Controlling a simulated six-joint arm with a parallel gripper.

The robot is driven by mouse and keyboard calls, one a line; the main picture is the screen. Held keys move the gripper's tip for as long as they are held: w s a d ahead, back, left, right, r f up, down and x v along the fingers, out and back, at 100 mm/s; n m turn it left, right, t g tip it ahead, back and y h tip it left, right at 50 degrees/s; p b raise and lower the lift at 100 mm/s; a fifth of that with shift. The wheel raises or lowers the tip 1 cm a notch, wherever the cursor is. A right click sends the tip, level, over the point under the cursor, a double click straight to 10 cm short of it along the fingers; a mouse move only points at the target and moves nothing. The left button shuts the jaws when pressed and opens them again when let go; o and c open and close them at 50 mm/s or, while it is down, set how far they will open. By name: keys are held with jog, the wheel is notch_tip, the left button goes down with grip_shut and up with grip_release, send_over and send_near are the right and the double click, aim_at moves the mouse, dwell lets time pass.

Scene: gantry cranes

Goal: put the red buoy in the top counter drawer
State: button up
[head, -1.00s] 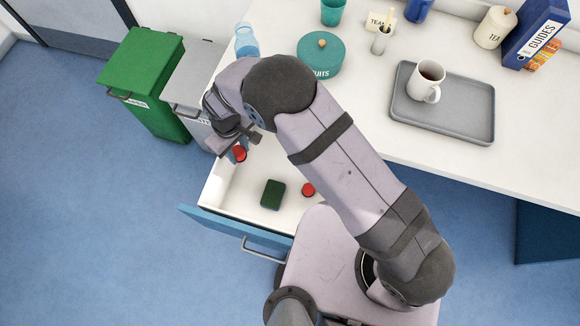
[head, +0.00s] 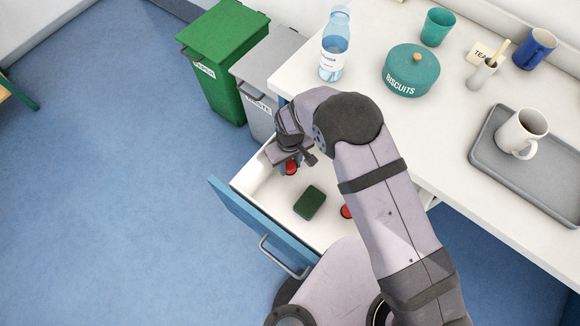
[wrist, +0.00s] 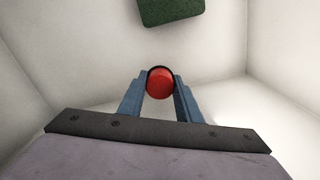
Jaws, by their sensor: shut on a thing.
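The red buoy (wrist: 160,82), round with a dark rim, sits between the two blue fingers of my gripper (wrist: 160,92) in the wrist view. My gripper (head: 289,163) is shut on it in the head view, where the buoy (head: 291,169) shows just under the fingers. Both are over the back left part of the open top drawer (head: 262,184), within its walls as seen from above. I cannot tell whether the buoy touches the drawer floor. The drawer has a blue front (head: 255,225) with a metal handle.
A dark green block (head: 309,203) lies in the drawer, also seen in the wrist view (wrist: 170,10). Another red round thing (head: 346,212) is partly hidden by my arm. The counter above holds a bottle (head: 335,50), a biscuit tin (head: 411,72) and a tray (head: 493,150).

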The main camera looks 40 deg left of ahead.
aim_at(290, 170)
jog(key=shift+f+b, duration=1.3)
jog(key=shift+f, duration=0.7)
jog(key=shift+f, duration=0.2)
jog(key=o, duration=1)
jog(key=shift+o, duration=0.2)
jog(key=shift+r, duration=0.15)
notch_tip(290, 170, up, 12)
jog(key=p, duration=0.8)
